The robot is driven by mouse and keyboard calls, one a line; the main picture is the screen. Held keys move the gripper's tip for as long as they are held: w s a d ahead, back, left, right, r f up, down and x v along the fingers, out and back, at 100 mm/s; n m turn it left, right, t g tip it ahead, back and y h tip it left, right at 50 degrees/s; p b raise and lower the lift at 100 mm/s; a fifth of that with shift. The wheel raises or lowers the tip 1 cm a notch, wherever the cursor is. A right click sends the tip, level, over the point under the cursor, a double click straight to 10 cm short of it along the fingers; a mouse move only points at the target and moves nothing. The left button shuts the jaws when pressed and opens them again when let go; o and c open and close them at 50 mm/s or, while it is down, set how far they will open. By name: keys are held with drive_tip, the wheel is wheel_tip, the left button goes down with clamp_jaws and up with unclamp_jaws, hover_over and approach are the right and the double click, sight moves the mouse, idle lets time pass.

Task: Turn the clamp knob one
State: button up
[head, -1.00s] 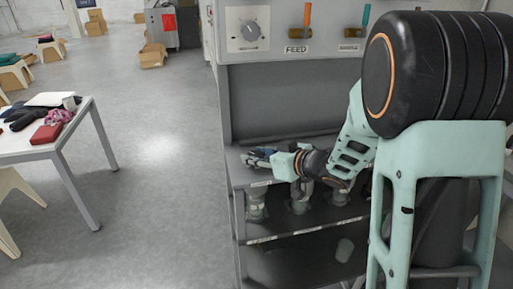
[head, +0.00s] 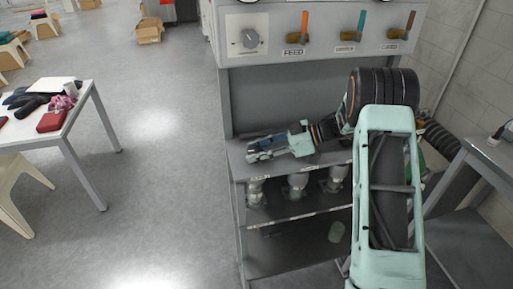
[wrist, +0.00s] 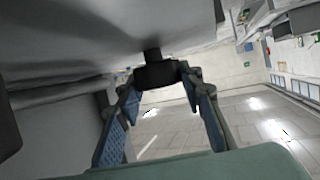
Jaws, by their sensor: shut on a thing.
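A dark clamp knob (wrist: 157,74) on a short stem shows in the middle of the wrist view, against a grey panel of the machine. My gripper (wrist: 162,84) is shut on it, with one blue-padded finger at each side. In the head view my gripper (head: 253,150) lies low at the left end of the machine's grey ledge (head: 236,158), reaching in from the right. The knob is hidden there behind the fingers. Its turn angle cannot be told.
Several grey fittings (head: 297,184) stand on the shelf under the ledge. A dial (head: 249,38) and coloured levers (head: 361,20) are on the panel above. A white table (head: 75,118) with cloth items stands at left. The floor between is clear.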

drive_tip(key=shift+a+n+g, duration=0.1)
drive_tip(key=shift+n+g, duration=0.3)
drive_tip(key=shift+g, duration=0.1)
drive_tip(key=shift+r, duration=0.1)
drive_tip(key=o, duration=1.2)
drive_tip(key=v, duration=1.2)
